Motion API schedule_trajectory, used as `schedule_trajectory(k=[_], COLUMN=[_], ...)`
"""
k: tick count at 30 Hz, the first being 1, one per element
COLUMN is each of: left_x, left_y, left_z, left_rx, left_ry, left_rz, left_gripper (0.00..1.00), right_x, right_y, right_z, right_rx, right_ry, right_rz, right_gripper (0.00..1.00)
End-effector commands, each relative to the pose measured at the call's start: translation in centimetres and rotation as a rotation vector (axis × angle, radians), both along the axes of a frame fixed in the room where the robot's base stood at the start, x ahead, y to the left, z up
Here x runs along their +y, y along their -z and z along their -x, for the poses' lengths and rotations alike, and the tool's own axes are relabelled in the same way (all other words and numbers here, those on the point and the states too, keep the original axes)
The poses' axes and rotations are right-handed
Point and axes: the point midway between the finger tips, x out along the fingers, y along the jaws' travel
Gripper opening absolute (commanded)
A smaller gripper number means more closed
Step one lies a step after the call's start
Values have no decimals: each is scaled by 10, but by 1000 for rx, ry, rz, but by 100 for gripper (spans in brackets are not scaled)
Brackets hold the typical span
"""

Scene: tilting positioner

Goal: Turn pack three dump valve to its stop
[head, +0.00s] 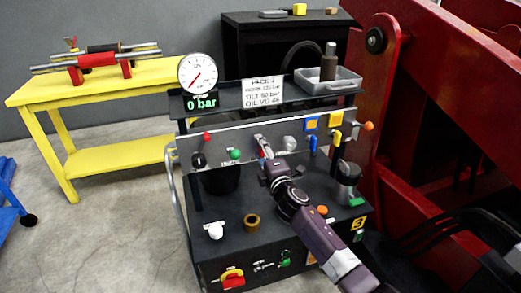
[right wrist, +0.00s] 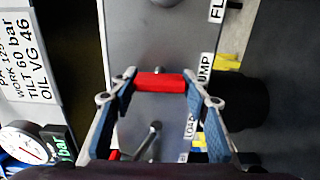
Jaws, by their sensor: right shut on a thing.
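The power pack (head: 330,235) bears a yellow plate with a 3 at its lower right and an upright grey valve panel (head: 219,146). My right gripper (head: 265,148) is at the middle of this panel. In the right wrist view my right gripper (right wrist: 160,84) is shut on a red handle (right wrist: 160,82), which lies across between its two blue-padded fingers. A partly covered label ending in "UMP" (right wrist: 204,74) is beside the handle. The handle's stem and any stop are hidden. My left gripper is not in view.
A round gauge (head: 197,73) above a green "0 bar" readout stands on the pack's upper shelf. Red, green, blue and yellow controls flank my gripper on the panel. A red steel frame (head: 440,100) rises close on the right. A yellow table (head: 60,88) stands left.

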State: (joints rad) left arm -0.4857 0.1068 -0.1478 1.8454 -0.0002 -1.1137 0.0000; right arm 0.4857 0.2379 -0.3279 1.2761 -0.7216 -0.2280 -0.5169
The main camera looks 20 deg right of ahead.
Motion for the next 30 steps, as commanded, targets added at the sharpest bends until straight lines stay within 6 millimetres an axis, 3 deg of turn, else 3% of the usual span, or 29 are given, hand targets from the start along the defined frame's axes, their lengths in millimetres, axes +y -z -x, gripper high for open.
schedule_trajectory(k=[7, 8, 12, 23, 30], left_x=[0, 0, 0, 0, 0], left_y=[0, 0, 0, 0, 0], left_z=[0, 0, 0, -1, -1], left_rx=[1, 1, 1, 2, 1], left_ry=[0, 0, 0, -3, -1], left_rz=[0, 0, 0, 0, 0], left_gripper=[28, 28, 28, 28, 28], right_x=[0, 0, 0, 0, -1], right_y=[1, 1, 1, 0, 1], right_z=[0, 0, 0, 2, 28], right_rx=[1, 1, 1, 0, 1], right_ry=[-1, -1, -1, 0, -1], right_rz=[5, 5, 4, 2, 4], right_gripper=[18, 45, 60, 61, 61])
